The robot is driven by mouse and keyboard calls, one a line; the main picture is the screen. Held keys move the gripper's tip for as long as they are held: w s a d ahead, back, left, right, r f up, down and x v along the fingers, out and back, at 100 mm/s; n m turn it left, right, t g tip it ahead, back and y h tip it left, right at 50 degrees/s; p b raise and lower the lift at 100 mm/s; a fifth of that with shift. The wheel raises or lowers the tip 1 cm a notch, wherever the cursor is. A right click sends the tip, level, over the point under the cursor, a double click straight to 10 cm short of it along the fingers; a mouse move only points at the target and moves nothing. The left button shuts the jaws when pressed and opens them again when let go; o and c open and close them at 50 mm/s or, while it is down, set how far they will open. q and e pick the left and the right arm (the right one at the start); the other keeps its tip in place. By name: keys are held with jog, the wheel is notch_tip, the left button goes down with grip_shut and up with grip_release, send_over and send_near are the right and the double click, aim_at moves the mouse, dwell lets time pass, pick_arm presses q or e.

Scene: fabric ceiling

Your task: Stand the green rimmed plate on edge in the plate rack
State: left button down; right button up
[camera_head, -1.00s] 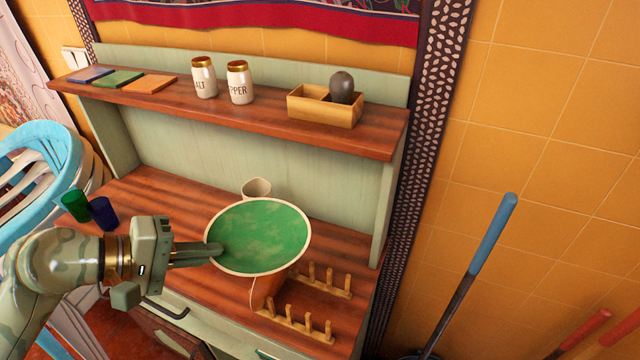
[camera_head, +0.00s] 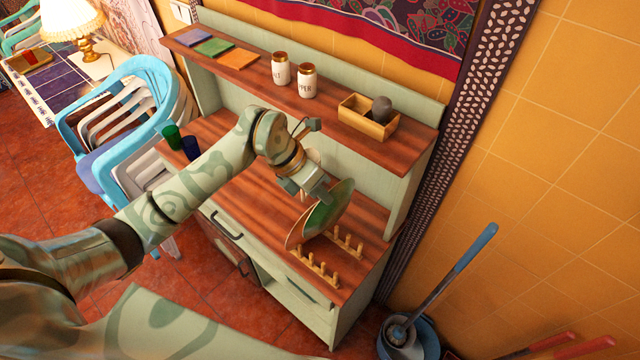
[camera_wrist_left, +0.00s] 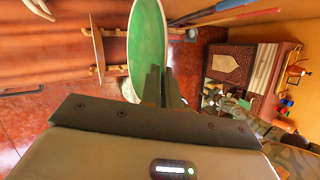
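The green rimmed plate (camera_head: 328,208) is tilted steeply, close to on edge, in the head view. My left gripper (camera_head: 322,190) is shut on its rim and holds it beside and above the wooden plate rack (camera_head: 318,271). The rack has two rows of upright pegs. A brown plate (camera_head: 298,230) stands on edge at the rack, partly hidden by the green plate. In the left wrist view the green plate (camera_wrist_left: 148,42) rises from between the fingers (camera_wrist_left: 160,88), apart from the thin brown plate (camera_wrist_left: 98,50). Whether the green plate touches the rack is unclear. My right gripper is out of view.
A shelf above the counter (camera_head: 240,195) bears salt (camera_head: 281,70) and pepper (camera_head: 306,82) jars, coasters and a wooden box (camera_head: 366,120). Green and blue cups stand at the counter's left. The rack's right pegs look free.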

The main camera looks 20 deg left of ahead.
aim_at(319, 231)
pick_arm(q)
jog(key=shift+a+n+h, duration=0.2)
jog(key=shift+n+h, duration=0.1)
jog(key=shift+n, duration=0.1)
jog(key=shift+f+b, duration=1.95)
jog(key=shift+f, duration=0.9)
jog(key=shift+p, duration=0.35)
jog(key=shift+f+b, duration=3.4)
jog(key=shift+f, duration=1.65)
jog(key=c, duration=1.6)
grip_release()
jog(key=shift+o, duration=0.2)
